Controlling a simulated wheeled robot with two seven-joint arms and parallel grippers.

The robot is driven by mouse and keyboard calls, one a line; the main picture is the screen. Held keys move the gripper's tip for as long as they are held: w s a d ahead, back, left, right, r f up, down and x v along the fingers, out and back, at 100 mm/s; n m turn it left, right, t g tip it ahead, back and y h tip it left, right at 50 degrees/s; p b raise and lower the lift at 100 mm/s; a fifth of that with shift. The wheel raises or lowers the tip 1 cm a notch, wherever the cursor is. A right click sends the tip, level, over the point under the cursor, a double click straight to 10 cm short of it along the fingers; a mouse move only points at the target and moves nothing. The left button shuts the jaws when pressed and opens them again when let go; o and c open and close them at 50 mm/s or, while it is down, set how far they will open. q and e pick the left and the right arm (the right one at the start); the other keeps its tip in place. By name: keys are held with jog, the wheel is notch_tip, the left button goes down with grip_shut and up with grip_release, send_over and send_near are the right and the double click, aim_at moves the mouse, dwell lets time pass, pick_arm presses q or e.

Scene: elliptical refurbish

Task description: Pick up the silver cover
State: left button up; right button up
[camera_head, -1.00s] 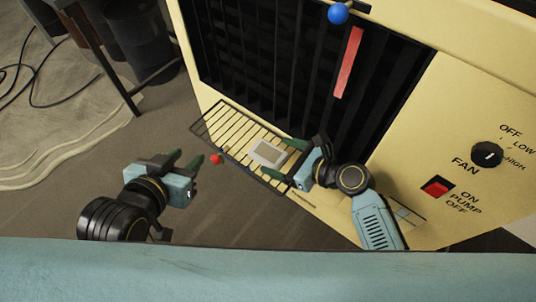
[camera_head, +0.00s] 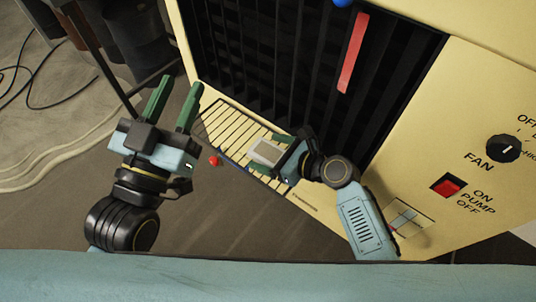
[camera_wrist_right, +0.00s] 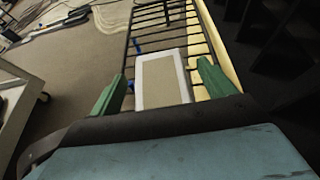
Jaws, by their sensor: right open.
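The silver cover (camera_head: 266,151) is a small flat rectangle with a pale rim and a grey-beige face, at the slatted rack in front of the cream machine. It also shows in the right wrist view (camera_wrist_right: 164,84). My right gripper (camera_head: 268,154) is open, with its green fingers on either side of the cover. In the right wrist view, the right gripper (camera_wrist_right: 163,80) has gaps between both fingers and the cover. My left gripper (camera_head: 173,95) is open and empty, left of the rack, its fingers pointing up the picture.
The slatted rack (camera_head: 227,130) juts from the machine (camera_head: 420,185), below a dark grille with a red strip (camera_head: 354,52). A red ball (camera_head: 214,160) sits at the rack's near edge. A fan knob (camera_head: 503,149) and red pump switch (camera_head: 448,186) are at right.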

jog(key=shift+w+a+f, duration=0.15)
jog(key=shift+a, duration=0.1)
jog(key=c, duration=1.1)
pick_arm(q)
jog(key=shift+s+d+r+t, duration=0.1)
jog(key=shift+s+r+t, duration=0.2)
jog(key=shift+r+t, duration=0.4)
pick_arm(e)
jog(key=shift+c, duration=0.6)
pick_arm(q)
jog(key=shift+w, duration=0.1)
